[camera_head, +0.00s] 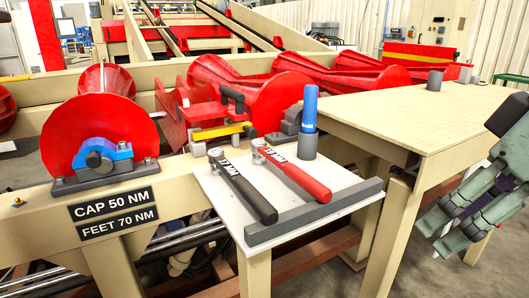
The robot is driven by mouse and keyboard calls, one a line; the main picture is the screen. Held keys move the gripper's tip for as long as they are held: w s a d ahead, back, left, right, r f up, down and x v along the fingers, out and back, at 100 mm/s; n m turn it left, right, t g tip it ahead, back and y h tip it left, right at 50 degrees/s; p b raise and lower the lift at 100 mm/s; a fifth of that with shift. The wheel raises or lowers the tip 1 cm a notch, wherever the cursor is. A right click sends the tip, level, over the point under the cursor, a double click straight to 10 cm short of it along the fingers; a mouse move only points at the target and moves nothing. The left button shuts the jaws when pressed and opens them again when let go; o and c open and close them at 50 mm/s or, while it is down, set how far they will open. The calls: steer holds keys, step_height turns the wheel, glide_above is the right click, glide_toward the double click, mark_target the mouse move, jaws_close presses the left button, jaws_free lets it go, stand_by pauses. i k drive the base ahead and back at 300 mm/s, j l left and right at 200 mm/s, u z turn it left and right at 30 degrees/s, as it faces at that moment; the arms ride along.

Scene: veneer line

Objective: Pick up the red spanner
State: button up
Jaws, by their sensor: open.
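The red spanner (296,174) lies on a small pale shelf (225,203). Its grey head points to the back left and its red handle, with white lettering, runs towards the front right. A similar spanner with a black handle (248,192) lies just left of it, roughly parallel. My gripper (437,238) is at the right edge of the view, pointing down and left. It is open and empty, well to the right of the red spanner and apart from it, beside the tan table. Part of my arm is cut off by the frame edge.
A grey bar (315,213) edges the shelf's front. A blue-topped cylinder (309,110) stands on a grey base behind the red spanner. The tan table (420,115) lies between shelf and gripper. Red rollers (270,105) and a bearing block with a blue cap (97,160) stand behind and left.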

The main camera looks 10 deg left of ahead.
mark_target(260, 150)
steer(key=i+j, duration=0.7)
steer(key=j, duration=0.15)
